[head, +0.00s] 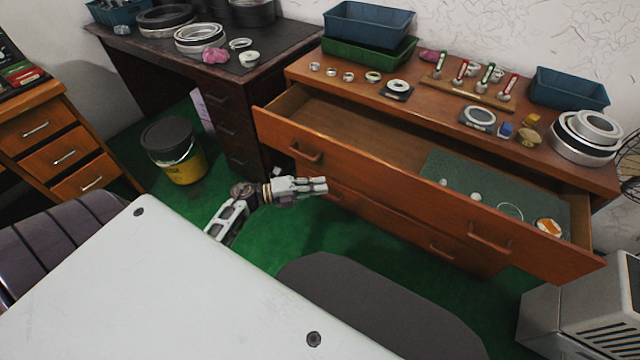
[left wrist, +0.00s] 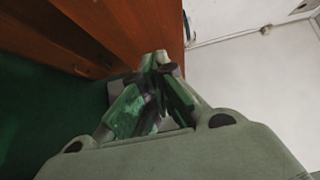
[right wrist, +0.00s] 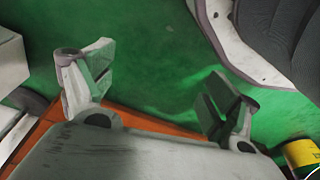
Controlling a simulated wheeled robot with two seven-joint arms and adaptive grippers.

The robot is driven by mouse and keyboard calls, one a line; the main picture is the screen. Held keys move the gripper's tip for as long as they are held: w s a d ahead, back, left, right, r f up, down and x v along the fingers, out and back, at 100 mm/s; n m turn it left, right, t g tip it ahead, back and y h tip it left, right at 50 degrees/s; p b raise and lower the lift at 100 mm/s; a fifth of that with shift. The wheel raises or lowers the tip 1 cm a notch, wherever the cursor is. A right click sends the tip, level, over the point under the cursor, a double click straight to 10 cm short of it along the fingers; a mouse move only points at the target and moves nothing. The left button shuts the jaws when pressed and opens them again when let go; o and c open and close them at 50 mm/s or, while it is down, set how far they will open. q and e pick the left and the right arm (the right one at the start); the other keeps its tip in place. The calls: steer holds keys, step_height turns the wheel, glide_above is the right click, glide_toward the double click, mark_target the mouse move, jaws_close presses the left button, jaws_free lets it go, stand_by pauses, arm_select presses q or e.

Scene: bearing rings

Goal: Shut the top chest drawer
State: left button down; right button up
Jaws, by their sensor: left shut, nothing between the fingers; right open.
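The top chest drawer (head: 390,179) is pulled well out of the wooden chest (head: 450,105). Its front has two handles, a left one (head: 306,153) and a right one (head: 488,239). A green mat with small rings and a round orange-and-white item lies inside at the right. My left gripper (head: 322,186) is shut and empty, in front of the chest just below the left handle; I cannot tell if it touches the front. In the left wrist view its fingertips (left wrist: 160,58) meet near a wooden face. My right gripper (right wrist: 150,90) is open and empty above the green floor.
The chest top holds blue and green bins (head: 368,25), rings, a rack of small tools and stacked large rings (head: 585,138). A dark desk (head: 185,55), a bucket (head: 173,150) and a chair (head: 45,235) are left. A grey machine (head: 585,310) stands at right.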

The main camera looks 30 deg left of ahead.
arm_select(q)
glide_toward(367, 170)
steer(key=d, duration=0.4)
steer(key=shift+w+a+b, duration=0.1)
steer(key=shift+w+b, duration=0.25)
steer(key=shift+w, duration=0.35)
steer(key=shift+w+a+b, duration=0.15)
steer(key=shift+w+b, duration=0.2)
steer(key=shift+w, duration=0.4)
arm_select(e)
steer(key=r, duration=0.2)
steer(key=a+r, duration=0.1)
steer(key=r, duration=0.1)
steer(key=shift+w+r, duration=0.1)
steer(key=shift+r, duration=0.25)
arm_select(q)
steer(key=shift+w, duration=0.15)
